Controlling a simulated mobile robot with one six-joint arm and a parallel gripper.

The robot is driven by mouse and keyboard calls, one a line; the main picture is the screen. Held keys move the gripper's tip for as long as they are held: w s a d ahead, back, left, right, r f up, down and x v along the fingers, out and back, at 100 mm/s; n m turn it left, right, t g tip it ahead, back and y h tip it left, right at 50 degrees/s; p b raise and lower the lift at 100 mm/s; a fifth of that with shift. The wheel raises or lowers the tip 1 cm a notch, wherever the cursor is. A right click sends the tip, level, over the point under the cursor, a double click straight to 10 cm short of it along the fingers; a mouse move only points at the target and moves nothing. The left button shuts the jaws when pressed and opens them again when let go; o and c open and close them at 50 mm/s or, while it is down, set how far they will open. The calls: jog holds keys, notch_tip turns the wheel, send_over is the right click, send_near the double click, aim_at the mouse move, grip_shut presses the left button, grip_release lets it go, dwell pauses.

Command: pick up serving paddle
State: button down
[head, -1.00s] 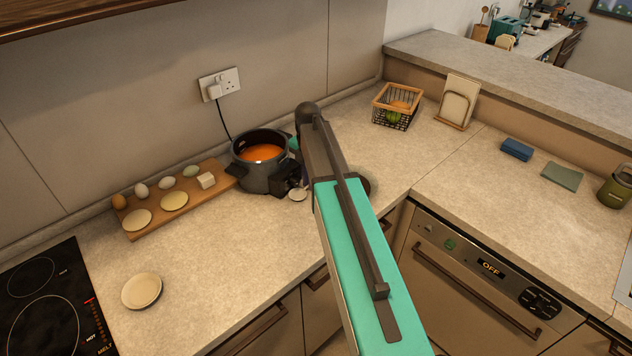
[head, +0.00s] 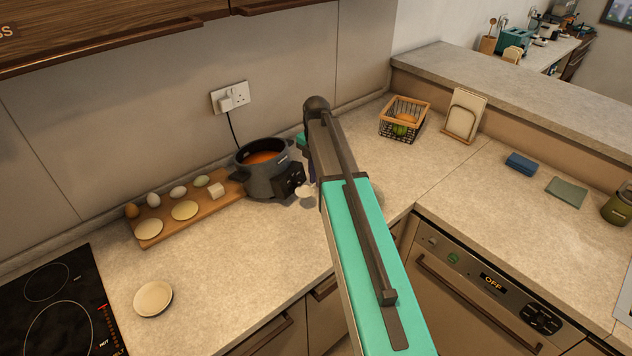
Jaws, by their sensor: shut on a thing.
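My arm crosses the middle of the head view and hides most of my gripper (head: 309,168). Only a narrow dark and teal part of the gripper shows beside the arm, right of the pot. It is shut on the serving paddle, of which a pale, rounded end (head: 305,190) shows at the arm's left edge. A shadow lies on the counter just below this end, so it looks slightly raised. The rest of the paddle and the fingertips are hidden behind the arm.
A dark pot (head: 268,170) of orange soup stands close left of the gripper. A wooden board (head: 207,208) with eggs and pale discs lies farther left. A cream plate (head: 153,298) lies near the hob (head: 55,310). A wire basket (head: 402,122) stands right.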

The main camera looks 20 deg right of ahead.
jog(key=shift+r+p, duration=0.6)
jog(key=shift+r, duration=1)
jog(key=shift+f, duration=0.1)
